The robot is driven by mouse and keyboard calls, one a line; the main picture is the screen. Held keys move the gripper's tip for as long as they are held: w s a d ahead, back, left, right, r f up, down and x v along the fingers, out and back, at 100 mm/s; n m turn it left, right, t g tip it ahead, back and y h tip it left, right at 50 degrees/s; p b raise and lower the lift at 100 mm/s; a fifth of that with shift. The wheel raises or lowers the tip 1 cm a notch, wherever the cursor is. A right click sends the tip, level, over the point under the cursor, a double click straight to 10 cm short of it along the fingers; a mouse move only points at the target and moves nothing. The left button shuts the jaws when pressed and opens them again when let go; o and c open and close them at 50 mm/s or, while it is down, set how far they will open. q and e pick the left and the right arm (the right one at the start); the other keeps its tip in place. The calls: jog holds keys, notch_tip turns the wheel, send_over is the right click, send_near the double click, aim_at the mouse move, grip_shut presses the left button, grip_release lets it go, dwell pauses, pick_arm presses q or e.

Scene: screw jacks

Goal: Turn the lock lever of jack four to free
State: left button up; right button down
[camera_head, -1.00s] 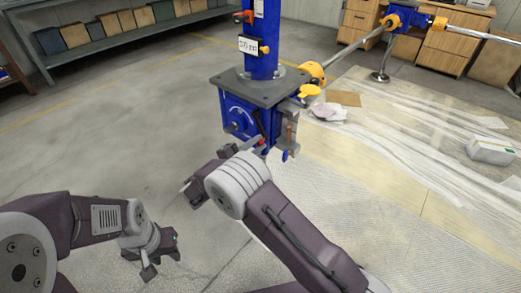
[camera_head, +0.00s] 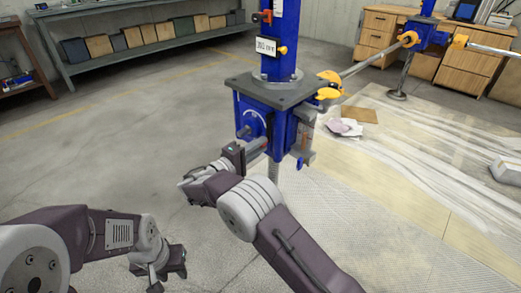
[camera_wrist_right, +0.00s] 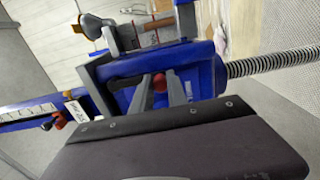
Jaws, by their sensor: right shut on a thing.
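The blue jack (camera_head: 254,115) stands in the centre under a grey top plate (camera_head: 262,88); the small print on its label (camera_head: 268,46) is too blurred to read. In the right wrist view, the red tip of the lock lever (camera_wrist_right: 160,82) lies between the two grey fingers of my right gripper (camera_wrist_right: 172,92), which is shut on it. In the head view my right gripper (camera_head: 254,147) is at the lower front of the blue housing and hides the lever. My left gripper (camera_head: 168,272) is low at the left, apart from the jack, its fingers apart and empty.
Yellow fittings (camera_head: 330,84) stick out at the housing's right. A threaded screw (camera_wrist_right: 270,63) runs from the housing. A second blue jack (camera_head: 430,36) stands at the back right. A shelf with boxes (camera_head: 140,42) lines the back left. The floor at left is clear.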

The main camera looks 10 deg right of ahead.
jog(key=shift+w+r, duration=0.1)
jog(key=shift+r, duration=0.05)
jog(key=c, duration=1.5)
grip_release()
jog(key=shift+o, duration=1)
jog(key=shift+w, duration=0.1)
jog(key=p+v, duration=0.2)
jog(key=v, duration=0.7)
jog(key=shift+p, duration=0.4)
